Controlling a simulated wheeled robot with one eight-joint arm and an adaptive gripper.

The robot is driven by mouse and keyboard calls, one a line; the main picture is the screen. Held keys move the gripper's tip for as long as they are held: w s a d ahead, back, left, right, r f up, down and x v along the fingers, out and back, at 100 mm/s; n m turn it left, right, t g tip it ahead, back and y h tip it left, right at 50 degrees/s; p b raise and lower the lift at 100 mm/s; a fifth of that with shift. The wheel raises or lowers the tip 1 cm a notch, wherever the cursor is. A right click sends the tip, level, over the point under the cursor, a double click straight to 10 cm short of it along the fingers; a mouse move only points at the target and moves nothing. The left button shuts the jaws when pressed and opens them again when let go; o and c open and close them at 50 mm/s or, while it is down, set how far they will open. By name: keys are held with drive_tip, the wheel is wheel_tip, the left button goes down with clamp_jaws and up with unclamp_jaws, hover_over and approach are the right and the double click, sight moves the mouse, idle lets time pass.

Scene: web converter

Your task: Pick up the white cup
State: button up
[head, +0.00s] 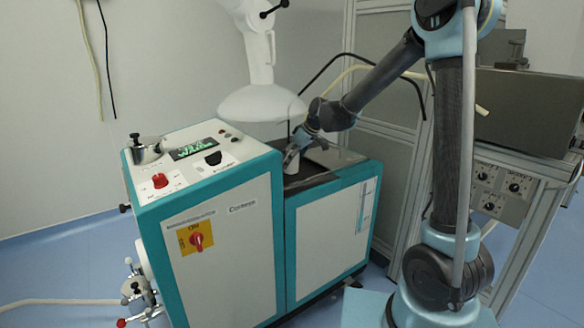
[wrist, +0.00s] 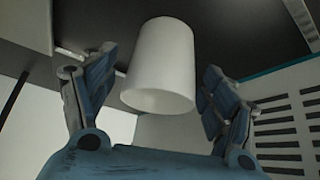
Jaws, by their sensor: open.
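The white cup (wrist: 160,62) shows in the wrist view as a plain white cylinder between the two fingers of my gripper (wrist: 160,88). The fingers are open, one on each side, with a narrow gap visible at the left; at the right, the cup's edge comes close to the finger, and I cannot tell whether they touch. In the head view, my gripper (head: 297,150) reaches down to the recessed dark top of the machine's lower part. The cup (head: 291,160) is small there and partly hidden by the gripper.
The teal and white machine (head: 225,235) has a taller control section at left with a red knob (head: 160,181). A white lamp-like hood (head: 262,104) hangs just behind my gripper. A grey cabinet (head: 530,105) stands at right.

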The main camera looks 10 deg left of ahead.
drive_tip(key=c, duration=1.1)
